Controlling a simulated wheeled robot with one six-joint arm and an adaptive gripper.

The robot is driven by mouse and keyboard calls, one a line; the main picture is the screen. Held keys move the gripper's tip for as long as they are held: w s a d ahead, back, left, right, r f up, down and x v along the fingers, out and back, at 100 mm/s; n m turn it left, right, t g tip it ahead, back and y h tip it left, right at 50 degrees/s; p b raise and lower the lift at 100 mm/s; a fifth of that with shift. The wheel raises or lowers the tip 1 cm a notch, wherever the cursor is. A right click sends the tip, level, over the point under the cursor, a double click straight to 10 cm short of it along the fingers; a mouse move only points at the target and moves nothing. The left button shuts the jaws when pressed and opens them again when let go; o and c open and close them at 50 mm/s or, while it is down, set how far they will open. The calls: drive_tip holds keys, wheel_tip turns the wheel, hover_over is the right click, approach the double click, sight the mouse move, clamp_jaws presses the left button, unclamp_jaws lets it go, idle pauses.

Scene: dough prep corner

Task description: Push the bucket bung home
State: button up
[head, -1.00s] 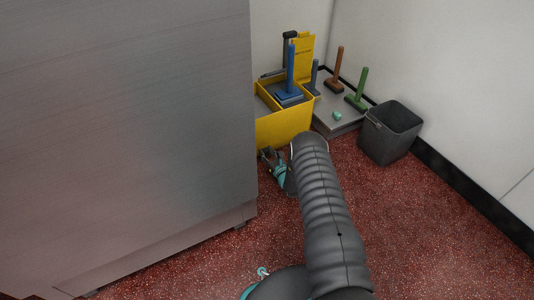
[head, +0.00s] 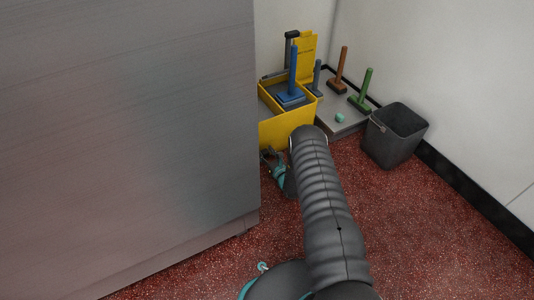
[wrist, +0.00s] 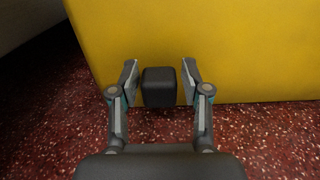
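The yellow bucket (head: 285,130) stands on the red floor against the back wall, partly behind the grey cabinet. Its yellow side also fills the top of the wrist view (wrist: 230,45). A dark block, which looks like the bung (wrist: 158,87), shows low on that side. My gripper (wrist: 160,82) is open, with one finger on each side of the block and a visible gap at each. How deep the block sits cannot be told.
A large grey cabinet (head: 130,130) stands close on the left. A blue-handled tool (head: 293,75) stands in the bucket. Right of it, a grey tray (head: 350,121) holds brushes and a small teal item (head: 340,118). A dark bin (head: 393,140) stands farther right. Floor at right is clear.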

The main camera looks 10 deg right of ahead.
drive_tip(key=shift+o, duration=0.3)
drive_tip(key=v, duration=1.2)
